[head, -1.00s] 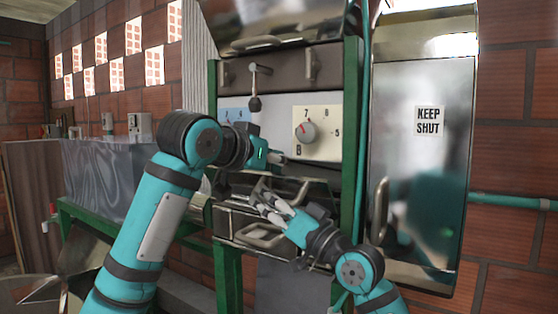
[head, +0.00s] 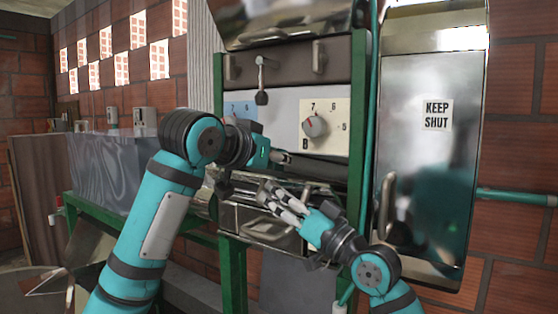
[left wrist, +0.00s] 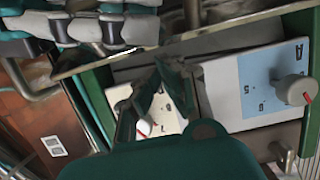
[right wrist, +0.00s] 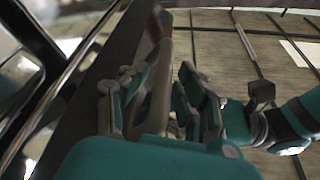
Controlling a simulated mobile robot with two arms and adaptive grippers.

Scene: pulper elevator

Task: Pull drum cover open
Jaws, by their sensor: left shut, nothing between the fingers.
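The pulper's metal drum housing has a shiny upper cover (head: 290,22) with a bar handle. A lower metal front (head: 268,233) with a handle sits inside the green frame. I cannot tell which is the drum cover. My left gripper (head: 287,158) is shut and empty, just below the dial B panel; its fingers show in the left wrist view (left wrist: 157,75). My right gripper (head: 277,197) is open, lower, before the lower metal parts. In the right wrist view (right wrist: 152,90) a brownish bar lies between its fingers; contact is unclear. My arms hide part of the lower front.
Dial B (head: 315,126) and dial A's blue panel (head: 238,109) are on the front, with a lever (head: 262,80) above. A metal door marked KEEP SHUT (head: 425,160) stands right. The green post (head: 358,130) is close to both arms. A metal tank (head: 108,170) is left.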

